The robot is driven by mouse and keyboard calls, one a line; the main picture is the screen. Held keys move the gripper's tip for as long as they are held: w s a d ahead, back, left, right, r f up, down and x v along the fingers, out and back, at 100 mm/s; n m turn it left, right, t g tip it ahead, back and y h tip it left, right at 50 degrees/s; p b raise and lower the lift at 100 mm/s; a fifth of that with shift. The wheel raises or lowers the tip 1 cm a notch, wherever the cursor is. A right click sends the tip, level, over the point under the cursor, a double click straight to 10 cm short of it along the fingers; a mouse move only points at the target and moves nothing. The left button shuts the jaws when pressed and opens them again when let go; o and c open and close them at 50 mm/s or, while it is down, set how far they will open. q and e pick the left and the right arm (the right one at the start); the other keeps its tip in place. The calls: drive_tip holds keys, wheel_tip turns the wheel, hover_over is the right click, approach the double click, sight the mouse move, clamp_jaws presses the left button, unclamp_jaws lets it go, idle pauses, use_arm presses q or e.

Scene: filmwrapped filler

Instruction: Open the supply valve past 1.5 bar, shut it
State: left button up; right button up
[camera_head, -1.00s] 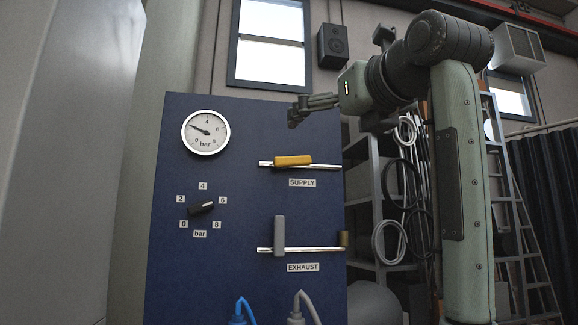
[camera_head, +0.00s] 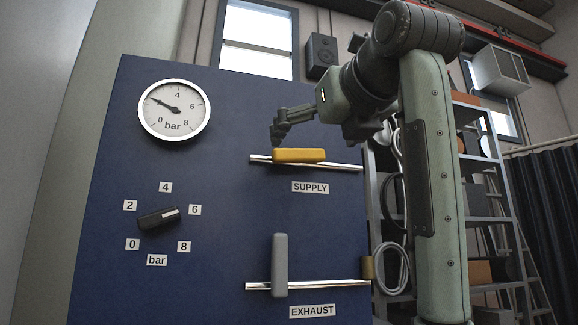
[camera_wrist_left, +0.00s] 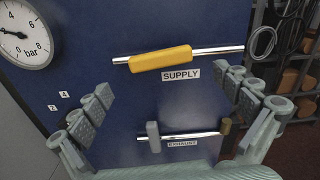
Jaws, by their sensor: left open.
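The yellow supply handle (camera_head: 298,155) lies along its horizontal silver pipe on the blue panel (camera_head: 225,215); it also shows in the left wrist view (camera_wrist_left: 160,58). The round gauge (camera_head: 174,109) has its needle pointing left and slightly up, at about 2 bar; the figure there is covered. My left gripper (camera_head: 281,131) is just above the supply handle's left end in the head view. In the left wrist view the gripper (camera_wrist_left: 168,98) is open and empty, its fingers apart and pointing at the panel, with the handle ahead of them. My right gripper is out of view.
Below, the grey exhaust handle (camera_head: 280,265) stands upright across its pipe. A black knob (camera_head: 159,218) on the left has its white mark toward 6. A shelf with cables and a ladder (camera_head: 520,245) stand right of the panel.

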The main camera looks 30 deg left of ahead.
sight(300, 153)
use_arm(q)
drive_tip(key=shift+w+a, duration=0.4)
drive_tip(key=shift+a, duration=0.05)
drive_tip(key=p+x, duration=0.1)
drive_tip(key=x, duration=0.5)
drive_tip(key=shift+s+r, duration=0.1)
drive_tip(key=shift+w+a, duration=0.4)
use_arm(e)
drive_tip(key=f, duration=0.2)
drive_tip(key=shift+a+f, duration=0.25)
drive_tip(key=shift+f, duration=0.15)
use_arm(q)
drive_tip(key=c, duration=1.5)
drive_tip(key=shift+c, duration=0.2)
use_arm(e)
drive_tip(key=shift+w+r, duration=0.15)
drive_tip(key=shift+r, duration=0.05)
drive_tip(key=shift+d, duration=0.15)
